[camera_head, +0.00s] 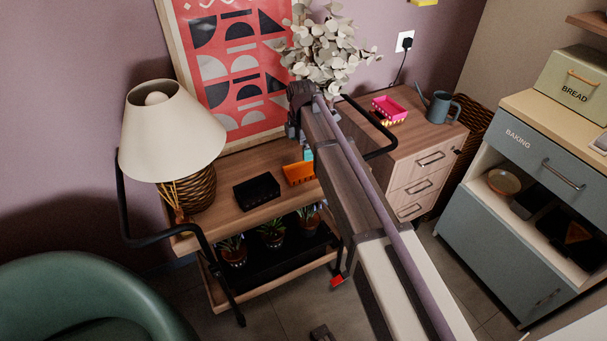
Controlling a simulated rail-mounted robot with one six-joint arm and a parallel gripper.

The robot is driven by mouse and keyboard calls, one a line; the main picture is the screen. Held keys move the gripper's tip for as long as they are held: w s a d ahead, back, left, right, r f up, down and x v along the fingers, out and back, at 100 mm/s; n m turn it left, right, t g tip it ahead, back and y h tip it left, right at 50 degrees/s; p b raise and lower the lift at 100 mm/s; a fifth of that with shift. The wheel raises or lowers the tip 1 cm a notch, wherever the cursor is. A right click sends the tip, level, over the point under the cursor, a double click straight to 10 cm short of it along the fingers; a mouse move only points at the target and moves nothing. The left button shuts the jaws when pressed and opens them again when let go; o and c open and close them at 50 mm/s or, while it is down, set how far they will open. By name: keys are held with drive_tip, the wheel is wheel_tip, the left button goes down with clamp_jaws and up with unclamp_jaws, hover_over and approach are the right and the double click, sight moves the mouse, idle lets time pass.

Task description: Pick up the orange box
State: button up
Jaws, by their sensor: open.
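The orange box (297,174) sits on the top shelf of the wooden trolley (236,216), just right of a black box (257,192). It looks low and open-topped, and its right end lies close to the edge of my arm. My arm link runs from the lower right up to a dark joint above the shelf and covers part of the trolley's right side. I cannot make out my gripper or its fingers; they seem hidden behind my arm or out of the picture.
A lamp (170,131) with a wicker base stands at the shelf's left. A framed print (231,64) leans behind. A small cyan thing (308,155) is behind the orange box. Black rails flank the trolley. Potted plants (272,233) fill its lower shelf. A drawer unit (420,181) stands right.

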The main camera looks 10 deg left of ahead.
sight(303, 173)
drive_tip(key=f+b, duration=1.1)
drive_tip(key=shift+w+d+f, duration=0.1)
drive_tip(key=shift+d+f, duration=0.05)
drive_tip(key=shift+d, duration=0.1)
drive_tip(key=shift+r, duration=0.25)
drive_tip(key=c, duration=0.9)
drive_tip(key=shift+p, duration=0.3)
